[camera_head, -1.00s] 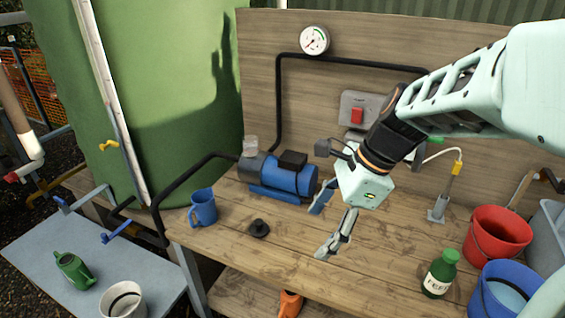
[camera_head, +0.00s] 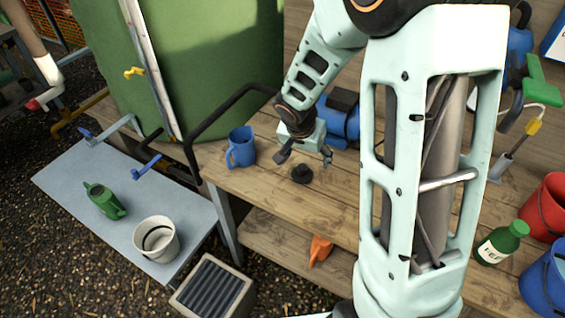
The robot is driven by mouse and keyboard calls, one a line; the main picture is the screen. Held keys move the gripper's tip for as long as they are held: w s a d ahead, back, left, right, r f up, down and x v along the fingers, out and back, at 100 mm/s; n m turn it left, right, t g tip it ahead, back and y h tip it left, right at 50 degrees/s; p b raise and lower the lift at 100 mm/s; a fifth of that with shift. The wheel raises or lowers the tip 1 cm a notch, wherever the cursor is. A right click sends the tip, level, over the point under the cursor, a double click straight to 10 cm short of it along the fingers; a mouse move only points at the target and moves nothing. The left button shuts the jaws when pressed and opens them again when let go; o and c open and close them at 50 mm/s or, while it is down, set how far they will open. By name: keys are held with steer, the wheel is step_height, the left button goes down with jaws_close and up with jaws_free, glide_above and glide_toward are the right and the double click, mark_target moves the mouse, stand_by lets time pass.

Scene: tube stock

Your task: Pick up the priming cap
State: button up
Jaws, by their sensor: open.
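The priming cap looks to be the small black round cap with a raised knob (camera_head: 301,174), lying on the wooden workbench (camera_head: 262,192). My gripper (camera_head: 305,157) is open, its fingers apart, just above and behind the cap in the picture. The gripper holds nothing that I can see. Whether the fingers reach down to the cap's height cannot be told from this view. The blue pump (camera_head: 340,120) behind is partly hidden by my arm.
A blue mug (camera_head: 241,147) stands left of the cap, near a black pipe (camera_head: 228,103). A green bottle (camera_head: 500,243), red bucket (camera_head: 548,205) and blue bucket (camera_head: 545,285) stand at right. A grey bench (camera_head: 125,205) holds a green watering can (camera_head: 104,201) and white bucket (camera_head: 157,239).

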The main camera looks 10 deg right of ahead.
mark_target(302, 168)
steer(key=shift+n, duration=0.3)
steer(key=x, duration=0.3)
steer(key=a+x, duration=0.1)
steer(key=x, duration=0.1)
steer(key=shift+w+f+b, duration=0.35)
steer(key=shift+f+b, duration=0.05)
steer(key=shift+a+x, duration=0.15)
steer(key=shift+x, duration=0.75)
steer(key=shift+a+x, duration=0.2)
steer(key=shift+x, duration=0.7)
steer(key=shift+a+x, duration=0.15)
steer(key=shift+x, duration=0.75)
steer(key=shift+w+f, duration=0.1)
steer(key=c, duration=1.3)
steer(key=shift+o, duration=0.2)
